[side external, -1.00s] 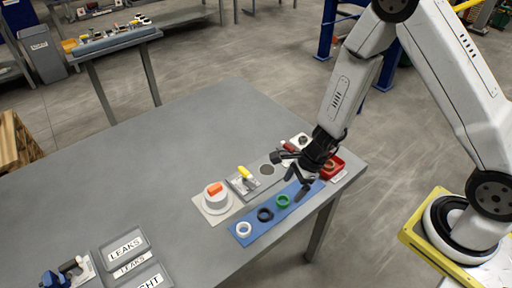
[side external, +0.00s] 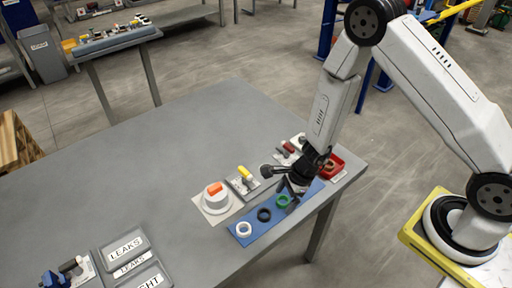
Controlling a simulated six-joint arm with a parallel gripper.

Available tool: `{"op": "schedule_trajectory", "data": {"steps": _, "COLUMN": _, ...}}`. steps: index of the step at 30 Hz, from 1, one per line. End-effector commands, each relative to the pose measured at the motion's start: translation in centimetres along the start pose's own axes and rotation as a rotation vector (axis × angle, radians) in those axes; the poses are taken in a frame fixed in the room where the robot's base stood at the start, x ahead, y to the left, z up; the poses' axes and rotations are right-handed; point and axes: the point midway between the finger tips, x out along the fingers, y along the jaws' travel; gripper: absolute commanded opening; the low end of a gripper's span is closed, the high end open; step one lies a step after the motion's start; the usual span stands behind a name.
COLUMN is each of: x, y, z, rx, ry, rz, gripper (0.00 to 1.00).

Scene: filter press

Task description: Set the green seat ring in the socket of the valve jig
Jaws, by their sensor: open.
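The green seat ring (side external: 281,203) lies on the blue mat (side external: 254,228), in a row with a black ring and a white ring. My gripper (side external: 289,194) is open and low over the mat, right at the green ring; its fingers partly cover the ring's upper right side. I cannot tell whether a finger touches it. Behind the mat are a pale plate with a round white body and orange top (side external: 213,195) and a small grey fixture with a yellow handle (side external: 243,180). I cannot tell which is the valve jig, and no socket is clearly visible.
The black ring (side external: 264,215) and white ring (side external: 244,229) lie left of the green one. A red tray (side external: 335,166) stands near the table's right edge. The left middle of the grey table (side external: 130,170) is clear.

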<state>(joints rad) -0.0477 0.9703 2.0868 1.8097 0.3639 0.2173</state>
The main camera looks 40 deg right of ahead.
Motion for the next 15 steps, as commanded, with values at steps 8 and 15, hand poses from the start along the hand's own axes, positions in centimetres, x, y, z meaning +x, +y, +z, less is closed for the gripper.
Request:
{"op": "schedule_trajectory", "data": {"steps": 8, "x": -0.02, "y": -0.01, "z": 0.01, "rx": 0.000, "ry": 0.000, "rz": 0.000, "gripper": 0.96}}
{"op": "schedule_trajectory", "data": {"steps": 15, "x": -0.04, "y": -0.01, "z": 0.01, "rx": 0.000, "ry": 0.000, "rz": 0.000, "gripper": 0.67}}
